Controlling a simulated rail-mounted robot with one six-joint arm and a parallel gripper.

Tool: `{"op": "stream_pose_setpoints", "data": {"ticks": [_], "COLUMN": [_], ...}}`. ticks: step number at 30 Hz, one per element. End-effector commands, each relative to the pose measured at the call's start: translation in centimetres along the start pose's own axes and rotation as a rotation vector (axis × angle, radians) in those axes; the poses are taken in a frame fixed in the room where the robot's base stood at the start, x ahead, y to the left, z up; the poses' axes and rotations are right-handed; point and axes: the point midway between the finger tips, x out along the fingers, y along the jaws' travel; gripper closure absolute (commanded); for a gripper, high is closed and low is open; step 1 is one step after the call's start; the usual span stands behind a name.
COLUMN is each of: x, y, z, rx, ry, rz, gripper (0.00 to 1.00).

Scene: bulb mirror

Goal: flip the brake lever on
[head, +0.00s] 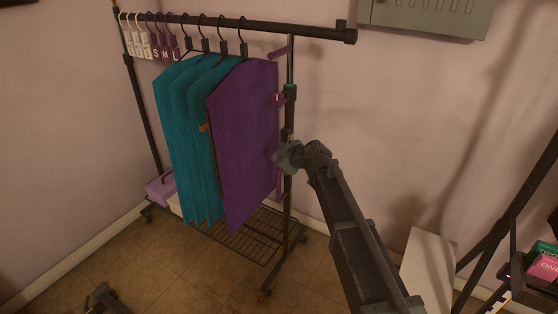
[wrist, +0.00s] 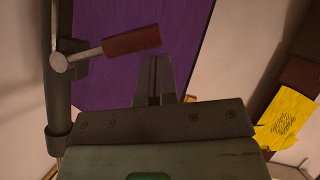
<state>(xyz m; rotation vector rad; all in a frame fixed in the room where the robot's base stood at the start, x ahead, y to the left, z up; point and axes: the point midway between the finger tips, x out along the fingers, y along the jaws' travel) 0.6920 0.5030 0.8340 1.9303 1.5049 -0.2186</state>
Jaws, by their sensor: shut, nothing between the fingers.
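The brake lever (wrist: 132,40) has a dull red handle on a pale metal stem, joined to a dark upright post (wrist: 57,100) at the left of the wrist view. The handle points right and slightly up in that picture. My gripper (wrist: 154,58) is shut and empty, its fingertips just below the handle in the wrist view; I cannot tell whether they touch it. In the head view, my gripper (head: 279,157) is by the right post of the clothes rack (head: 289,215), and I cannot make out the lever for certain.
A purple garment (head: 243,140) and several teal ones (head: 178,130) hang left of my gripper. A yellow note (wrist: 287,117) shows at the right of the wrist view. A wire shelf (head: 248,240) sits low on the rack. A grey box (head: 430,15) is on the wall.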

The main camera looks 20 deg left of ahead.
Motion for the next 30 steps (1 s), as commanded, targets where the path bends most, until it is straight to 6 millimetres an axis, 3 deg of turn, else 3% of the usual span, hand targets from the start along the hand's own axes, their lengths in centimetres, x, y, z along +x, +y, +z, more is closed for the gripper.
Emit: {"op": "stream_pose_setpoints", "data": {"ticks": [6, 23, 30], "x": [0.6, 0.7, -0.4], "y": [-0.2, -0.2, -0.1], "z": [0.9, 1.1, -0.1], "rx": [0.004, 0.005, 0.006], "ry": [0.001, 0.002, 0.001], "rz": [-0.002, -0.003, -0.002], "gripper": [1.00, 1.00, 1.00]}}
